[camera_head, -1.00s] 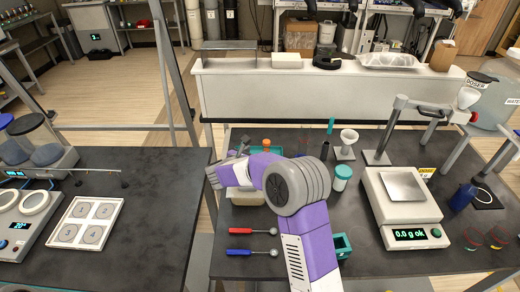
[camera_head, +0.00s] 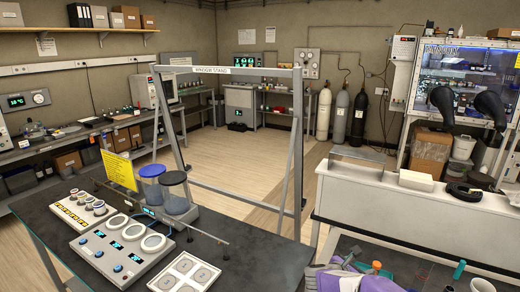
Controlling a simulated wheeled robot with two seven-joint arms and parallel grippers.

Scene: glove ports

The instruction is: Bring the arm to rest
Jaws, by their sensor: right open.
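My right gripper (camera_head: 330,266) shows at the bottom edge, right of centre, beside part of my purple and grey right arm. Its jaws are apart, and I see nothing between them. It is over the near right bench, next to an orange-topped item (camera_head: 376,266). Most of my right arm is cut off by the bottom edge. My left gripper is not in view.
A white ledge (camera_head: 400,210) borders the right bench. Open floor lies beyond.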

